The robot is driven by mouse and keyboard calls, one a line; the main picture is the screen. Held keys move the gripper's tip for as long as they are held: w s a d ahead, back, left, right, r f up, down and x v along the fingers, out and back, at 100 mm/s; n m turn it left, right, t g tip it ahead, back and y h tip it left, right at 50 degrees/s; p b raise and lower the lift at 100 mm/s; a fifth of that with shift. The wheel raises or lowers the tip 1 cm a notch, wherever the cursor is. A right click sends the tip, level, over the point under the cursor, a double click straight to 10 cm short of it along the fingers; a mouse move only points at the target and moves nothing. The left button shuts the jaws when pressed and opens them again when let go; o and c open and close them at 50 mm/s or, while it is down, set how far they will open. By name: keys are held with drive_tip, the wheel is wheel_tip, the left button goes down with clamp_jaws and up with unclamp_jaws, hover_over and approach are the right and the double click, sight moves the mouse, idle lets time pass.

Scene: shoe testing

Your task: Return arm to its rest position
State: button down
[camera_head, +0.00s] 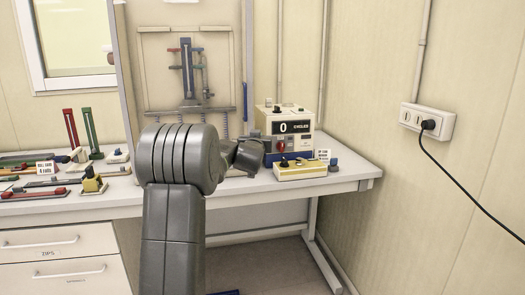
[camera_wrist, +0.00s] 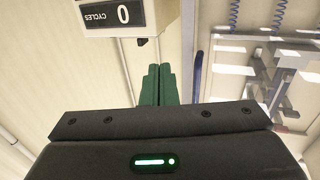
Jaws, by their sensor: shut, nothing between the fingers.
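My grey arm rises in the middle of the head view, bent at a rounded joint, with its end turned to the right over the bench. In the wrist view my gripper (camera_wrist: 158,70) shows two green fingers pressed together, with nothing between them. In the head view my fingers cannot be made out; the arm's dark end is just left of the cycle counter box (camera_head: 303,127). The counter's display reads 0, and it also shows upside down in the wrist view (camera_wrist: 112,16), beyond the fingertips and to the left.
A test rig (camera_head: 188,75) with a frame and springs stands behind my arm. The workbench (camera_head: 345,178) holds a yellow control box (camera_head: 300,170) at right and several tools at left. A wall socket (camera_head: 427,120) with a black cable is at right. Drawers (camera_head: 62,250) are lower left.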

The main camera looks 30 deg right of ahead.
drive_tip(key=s+a+b, duration=0.1)
drive_tip(key=s+a, duration=0.1)
drive_tip(key=s, duration=0.4)
drive_tip(key=shift+b, duration=0.35)
drive_tip(key=shift+r, duration=0.1)
